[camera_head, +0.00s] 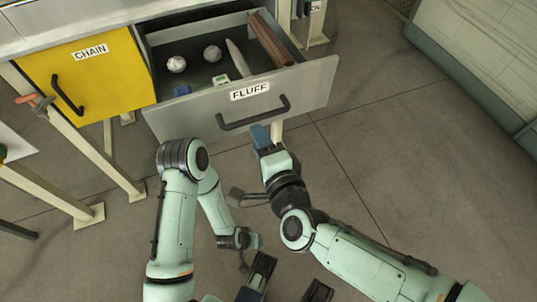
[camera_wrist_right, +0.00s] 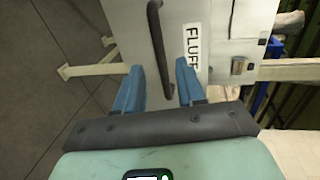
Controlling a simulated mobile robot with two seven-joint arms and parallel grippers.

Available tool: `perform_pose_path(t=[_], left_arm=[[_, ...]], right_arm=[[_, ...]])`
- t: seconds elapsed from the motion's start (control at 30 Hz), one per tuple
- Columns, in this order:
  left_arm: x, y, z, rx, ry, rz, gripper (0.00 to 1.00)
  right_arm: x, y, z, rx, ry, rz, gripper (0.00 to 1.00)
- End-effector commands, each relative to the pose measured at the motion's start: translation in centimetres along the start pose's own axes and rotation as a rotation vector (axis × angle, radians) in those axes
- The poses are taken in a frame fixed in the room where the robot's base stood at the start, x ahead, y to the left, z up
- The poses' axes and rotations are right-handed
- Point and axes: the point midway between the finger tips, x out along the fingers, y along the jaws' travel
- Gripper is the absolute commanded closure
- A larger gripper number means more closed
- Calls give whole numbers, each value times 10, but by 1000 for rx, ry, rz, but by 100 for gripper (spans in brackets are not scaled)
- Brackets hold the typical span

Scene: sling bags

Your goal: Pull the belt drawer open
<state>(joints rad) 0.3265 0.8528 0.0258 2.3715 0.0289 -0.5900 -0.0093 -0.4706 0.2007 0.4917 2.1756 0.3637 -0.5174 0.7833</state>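No label reading BELT shows in these views. A grey drawer labelled FLUFF (camera_head: 190,114) stands pulled out, with its dark bar handle (camera_head: 254,117) on the front. My right gripper (camera_head: 261,134) is just in front of that handle, with blue fingers. In the right wrist view my right gripper (camera_wrist_right: 159,68) has its fingers spread apart, and the handle (camera_wrist_right: 158,35) lies in line with the gap between them, not clamped. My left arm folds down at the lower middle; its fingers cannot be made out clearly.
Inside the open drawer are two whitish balls (camera_head: 176,64), a pale pointed object (camera_head: 238,58) and a brown bar (camera_head: 270,40). A yellow CHAIN drawer (camera_head: 95,82) is shut on the left. The floor (camera_head: 400,150) on the right is clear.

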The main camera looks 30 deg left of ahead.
Motion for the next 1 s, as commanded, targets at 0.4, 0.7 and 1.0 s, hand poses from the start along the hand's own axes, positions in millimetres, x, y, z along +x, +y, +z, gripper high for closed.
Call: perform_pose_path(t=[0.4,0.7,1.0], left_arm=[[1,-2,2,-1,-6,-3,57],[1,-2,2,-2,-6,-3,57],[1,-2,2,-2,-6,-3,57]], right_arm=[[-50,0,0,-1,0,0,61],[-52,0,0,1,-1,0,61],[-51,1,-1,0,1,2,61]])
